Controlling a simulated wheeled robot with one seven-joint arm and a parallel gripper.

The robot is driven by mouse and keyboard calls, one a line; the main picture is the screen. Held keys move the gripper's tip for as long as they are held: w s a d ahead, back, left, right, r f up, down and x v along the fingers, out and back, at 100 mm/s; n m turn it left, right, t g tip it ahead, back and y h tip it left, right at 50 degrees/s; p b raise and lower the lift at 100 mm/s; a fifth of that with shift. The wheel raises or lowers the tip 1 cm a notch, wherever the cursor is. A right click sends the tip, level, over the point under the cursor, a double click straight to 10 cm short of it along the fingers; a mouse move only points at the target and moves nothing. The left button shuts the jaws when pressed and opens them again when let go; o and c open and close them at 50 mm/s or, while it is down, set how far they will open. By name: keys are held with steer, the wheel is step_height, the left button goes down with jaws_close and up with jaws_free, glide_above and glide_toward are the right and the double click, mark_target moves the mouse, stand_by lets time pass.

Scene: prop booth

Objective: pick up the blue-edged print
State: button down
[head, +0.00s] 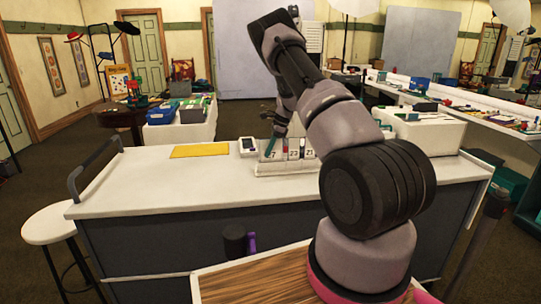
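A white rack (285,168) with slots numbered 7, 23 and 21 stands on the white counter. A thin blue-teal strip (270,147) stands tilted at slot 7 and may be the edge of the blue-edged print; it is too small to be sure. A red strip (285,145) shows beside it at slot 23. My gripper (279,130) is above and just behind the rack's left part, close to the blue strip. Its fingertips are small and dark, so I cannot tell whether they touch anything. My arm hides part of the rack's right side.
A yellow sheet (200,150) and a small white device (247,147) lie on the counter (150,185) left of the rack. A white box (427,132) stands behind on the right. The counter's left part is clear. A white stool (50,224) stands at its left end.

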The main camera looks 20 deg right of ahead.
step_height(320, 180, up, 10)
steer(key=shift+r, duration=0.25)
steer(key=shift+s, duration=0.1)
stand_by(0.4)
